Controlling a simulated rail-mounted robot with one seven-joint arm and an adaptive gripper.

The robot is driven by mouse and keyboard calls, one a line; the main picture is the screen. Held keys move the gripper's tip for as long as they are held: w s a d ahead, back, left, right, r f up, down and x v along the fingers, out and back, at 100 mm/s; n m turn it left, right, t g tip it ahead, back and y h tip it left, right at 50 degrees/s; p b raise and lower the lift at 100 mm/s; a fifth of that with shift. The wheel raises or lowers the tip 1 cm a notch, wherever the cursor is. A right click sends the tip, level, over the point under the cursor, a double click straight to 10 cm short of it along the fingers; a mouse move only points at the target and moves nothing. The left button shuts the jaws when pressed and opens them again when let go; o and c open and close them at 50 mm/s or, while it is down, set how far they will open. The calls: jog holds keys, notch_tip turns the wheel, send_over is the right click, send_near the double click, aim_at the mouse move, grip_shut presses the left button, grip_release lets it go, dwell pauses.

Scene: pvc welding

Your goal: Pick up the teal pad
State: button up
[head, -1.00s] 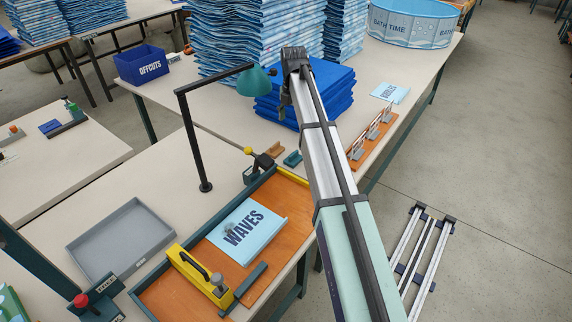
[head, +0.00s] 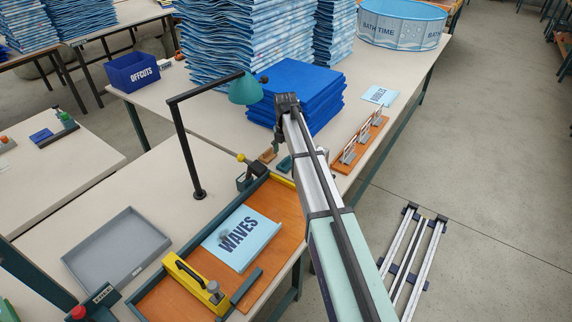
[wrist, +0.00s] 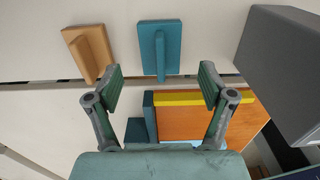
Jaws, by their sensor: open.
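The teal pad (wrist: 155,65), a flat plate with a raised grip bar, lies on the pale tabletop in the wrist view. It sits ahead of and between the two fingers of my gripper (wrist: 160,88). The fingers are spread wide, with nothing between them, and do not appear to touch the pad. In the head view the pad (head: 285,163) is a small teal shape by the table gap, just below my gripper (head: 280,138). My arm hides part of the area to its right.
A similar tan pad (wrist: 90,52) lies left of the teal one. An orange board with a yellow edge (wrist: 190,98) and a grey block (wrist: 285,65) are near. The head view shows a blue stack (head: 300,85), a lamp (head: 245,90) and a rack (head: 360,145).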

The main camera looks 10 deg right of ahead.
aim_at(286, 158)
notch_tip(286, 158, down, 4)
jog(key=shift+d+r, duration=0.1)
jog(key=shift+r, duration=0.15)
jog(key=c, duration=1.1)
jog(key=shift+o, duration=0.2)
jog(key=shift+w+r, duration=0.1)
jog(key=shift+r, duration=0.1)
notch_tip(286, 158, up, 20)
jog(key=b, duration=0.2)
jog(key=shift+f, duration=0.15)
jog(key=o, duration=0.3)
jog(key=c, duration=0.4)
jog(key=shift+o, duration=0.2)
